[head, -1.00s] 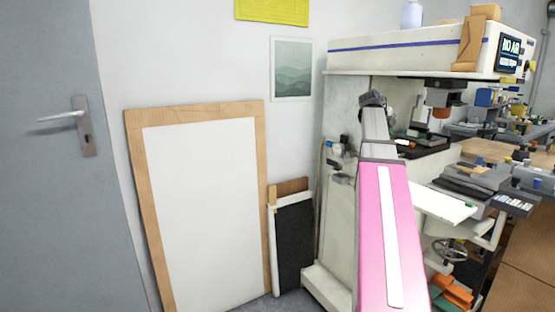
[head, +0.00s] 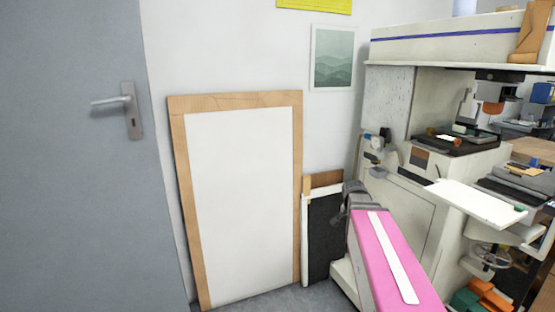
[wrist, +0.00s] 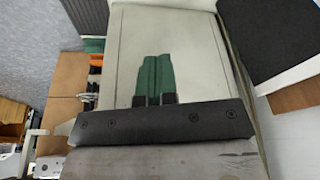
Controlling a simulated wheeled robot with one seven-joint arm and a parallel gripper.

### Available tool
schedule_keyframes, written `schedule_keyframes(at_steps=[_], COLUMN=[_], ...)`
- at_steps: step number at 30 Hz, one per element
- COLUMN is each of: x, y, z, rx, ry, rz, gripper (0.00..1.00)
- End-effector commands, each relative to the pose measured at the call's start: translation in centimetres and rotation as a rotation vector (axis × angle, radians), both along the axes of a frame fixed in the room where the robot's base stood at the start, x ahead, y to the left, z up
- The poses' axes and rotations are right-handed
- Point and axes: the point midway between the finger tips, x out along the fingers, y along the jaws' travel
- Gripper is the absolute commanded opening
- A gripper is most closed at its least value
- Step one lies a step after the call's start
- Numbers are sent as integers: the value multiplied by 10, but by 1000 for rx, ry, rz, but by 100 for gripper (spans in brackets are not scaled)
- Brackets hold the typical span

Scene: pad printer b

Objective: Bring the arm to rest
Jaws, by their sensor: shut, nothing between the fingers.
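My arm, with a pink link (head: 390,255), reaches forward low at the right of the head view. Its dark end (head: 358,195) is in front of the lower left part of the white pad printer (head: 400,205). In the wrist view my gripper (wrist: 155,60) has green fingers side by side, shut and empty. A pale flat panel (wrist: 195,40) lies beyond them. The fingertips do not show in the head view.
A wood-framed white board (head: 238,200) and a smaller black board (head: 323,230) lean on the wall. A grey door (head: 60,180) is at the left. The printer's white shelf (head: 475,200) juts out at the right. Some floor (head: 265,303) shows below.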

Motion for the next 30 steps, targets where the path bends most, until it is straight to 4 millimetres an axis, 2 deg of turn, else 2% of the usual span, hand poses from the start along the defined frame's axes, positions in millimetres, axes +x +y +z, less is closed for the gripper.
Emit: schedule_keyframes(at_steps=[1, 6, 12, 18, 30], x=[-16, -57, -101, -122, -123], y=[16, 60, 99, 115, 116], z=[-17, -67, -109, -126, -127], rx=[9, 43, 85, 106, 108], ry=[35, 141, 223, 253, 255], rz=[85, 392, 695, 841, 853], gripper=[0, 0, 0, 0, 0])
